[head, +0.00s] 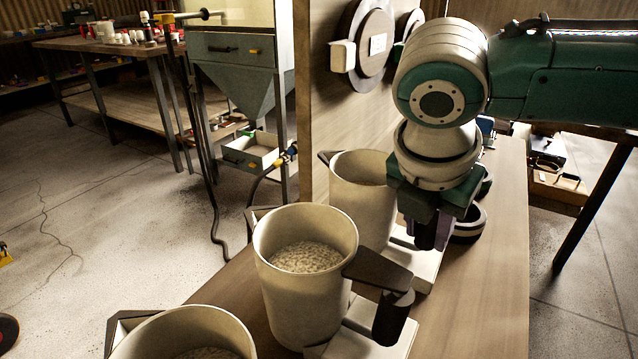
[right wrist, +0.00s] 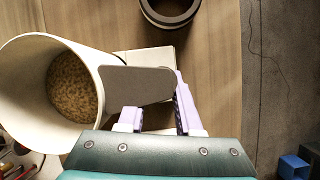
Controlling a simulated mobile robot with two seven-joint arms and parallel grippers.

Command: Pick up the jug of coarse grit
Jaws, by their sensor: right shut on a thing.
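Three cream jugs with dark handles are in the head view: a near one (head: 185,335), a middle one (head: 300,315) and a far one (head: 362,205). The middle jug holds pale, coarse-looking grit (head: 305,257). My right gripper (head: 428,236) is at the far jug's right side, shut on its handle. In the right wrist view, the handle (right wrist: 138,84) lies between the lilac fingers (right wrist: 156,112), and brown grains (right wrist: 75,88) show inside that jug (right wrist: 28,85). The far jug looks upright; I cannot tell whether it touches the bench. My left gripper is not in view.
The jugs are on a wooden bench (head: 490,250) with white plates (head: 370,335) beside them. A dark ring (head: 468,222) lies beyond my right gripper. A wooden panel (head: 335,110) stands behind the far jug. A hopper cabinet (head: 235,75) is at the back left.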

